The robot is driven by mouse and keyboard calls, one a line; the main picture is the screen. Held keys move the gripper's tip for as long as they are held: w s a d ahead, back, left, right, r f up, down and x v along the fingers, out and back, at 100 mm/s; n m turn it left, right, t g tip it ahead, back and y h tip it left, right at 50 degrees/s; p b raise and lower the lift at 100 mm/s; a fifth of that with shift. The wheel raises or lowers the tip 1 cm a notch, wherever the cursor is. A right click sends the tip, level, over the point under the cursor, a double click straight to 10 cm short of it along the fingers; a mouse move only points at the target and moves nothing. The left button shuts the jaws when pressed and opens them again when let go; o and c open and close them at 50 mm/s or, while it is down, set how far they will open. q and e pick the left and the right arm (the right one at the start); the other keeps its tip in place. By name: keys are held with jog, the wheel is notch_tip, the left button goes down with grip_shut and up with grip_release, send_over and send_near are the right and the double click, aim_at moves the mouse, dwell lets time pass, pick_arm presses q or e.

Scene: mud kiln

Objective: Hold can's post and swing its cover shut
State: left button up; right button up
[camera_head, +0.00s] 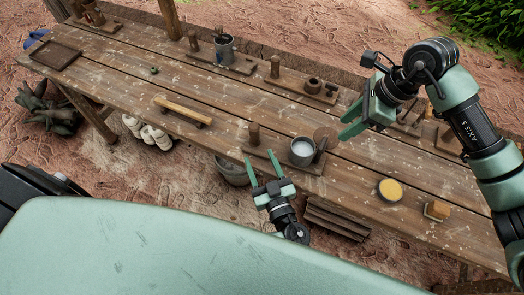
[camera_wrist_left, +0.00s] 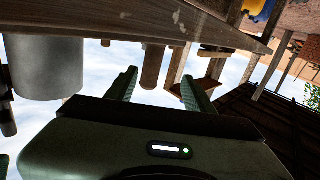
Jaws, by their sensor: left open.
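A grey metal can (camera_head: 302,151) with pale contents stands on a small wooden board (camera_head: 285,160) near the table's front edge. Its round brown cover (camera_head: 325,137) stands tilted up at the can's right side, leaving the can open. A wooden post (camera_head: 254,135) rises from the board's left end. My left gripper (camera_head: 262,165) is open and empty, in front of the post and apart from it. In the upside-down left wrist view, the post (camera_wrist_left: 152,66) shows between the open fingers, with the can (camera_wrist_left: 45,68) at left. My right gripper (camera_head: 346,119) is open above the table, right of the cover.
Similar boards with posts stand at the back, one holding another can (camera_head: 224,50). A yellow-topped round dish (camera_head: 390,190) and a small block (camera_head: 437,211) lie at right.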

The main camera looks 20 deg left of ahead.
aim_at(256, 136)
pick_arm(q)
jog(key=w+r, duration=0.1)
jog(key=w+a+r+m, duration=0.1)
jog(key=shift+w+t, duration=0.3)
jog(key=shift+w, duration=0.05)
jog(key=x, duration=0.7)
jog(key=shift+d, duration=0.1)
jog(key=shift+f, duration=0.1)
grip_shut()
